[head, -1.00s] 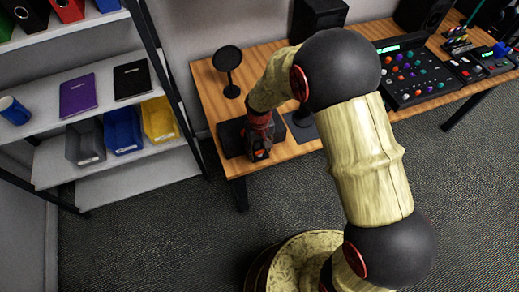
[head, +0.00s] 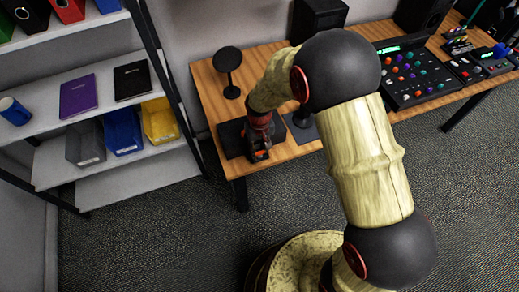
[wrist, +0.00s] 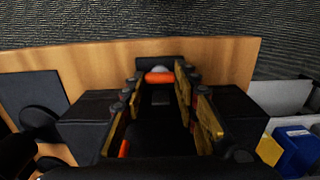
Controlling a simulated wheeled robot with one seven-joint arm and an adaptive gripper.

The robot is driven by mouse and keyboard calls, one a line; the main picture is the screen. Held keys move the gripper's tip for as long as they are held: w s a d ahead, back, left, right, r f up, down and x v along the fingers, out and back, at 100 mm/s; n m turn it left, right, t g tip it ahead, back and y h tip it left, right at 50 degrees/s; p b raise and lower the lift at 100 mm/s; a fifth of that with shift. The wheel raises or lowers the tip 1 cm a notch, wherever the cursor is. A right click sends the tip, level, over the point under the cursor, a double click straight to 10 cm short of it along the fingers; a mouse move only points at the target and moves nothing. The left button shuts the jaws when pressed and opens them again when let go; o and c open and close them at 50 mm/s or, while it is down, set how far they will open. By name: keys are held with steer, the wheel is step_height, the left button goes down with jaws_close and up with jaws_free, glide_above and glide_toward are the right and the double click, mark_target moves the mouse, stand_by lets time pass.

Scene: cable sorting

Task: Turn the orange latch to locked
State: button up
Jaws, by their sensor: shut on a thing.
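The orange latch (wrist: 160,77) shows in the wrist view as a short orange bar lying crosswise between my fingertips. My gripper (wrist: 157,74) is shut on it, with one finger at each end of the bar. The latch sits on a black box (wrist: 85,122) on the wooden desk. In the head view my gripper (head: 259,152) points down over the black box (head: 231,139) near the desk's front left corner. The gripper hides much of the box and most of the latch there, so the latch's exact angle is hard to read.
A round black disc on a stand (head: 228,60) is behind the box. A shelf with yellow (head: 160,119) and blue bins (head: 123,130) is left of the desk. A control panel (head: 405,75) lies far right.

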steer(key=shift+r+n+p, duration=0.1)
steer(key=shift+n+p, duration=0.75)
steer(key=shift+n, duration=0.45)
steer(key=shift+n+p, duration=0.65)
steer(key=shift+n, duration=0.95)
steer(key=o, duration=1.1)
